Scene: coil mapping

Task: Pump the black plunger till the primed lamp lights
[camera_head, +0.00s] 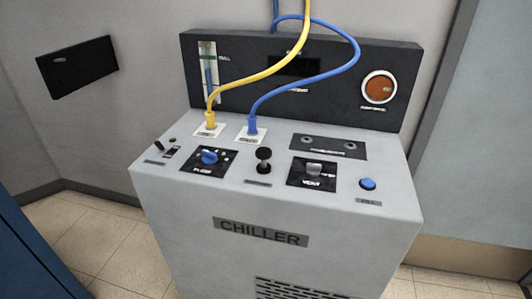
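The black plunger (264,157) stands upright in the middle of the chiller's (180,198) grey top, its round knob above a dark base. Behind it to the right, a dark label plate (328,147) carries two small unlit round fittings; its text is too small to read. A round orange disc with a white rim (379,88) sits at the right of the black back panel (404,62). I cannot tell which of these is the primed lamp. Neither of my grippers is in view.
Yellow (262,76) and blue (318,75) hoses arch down to two ports behind the plunger. A blue flow knob (209,157) is left of it; a grey vent switch (314,170) and blue button (368,184) are right. A sight tube (209,73) stands behind.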

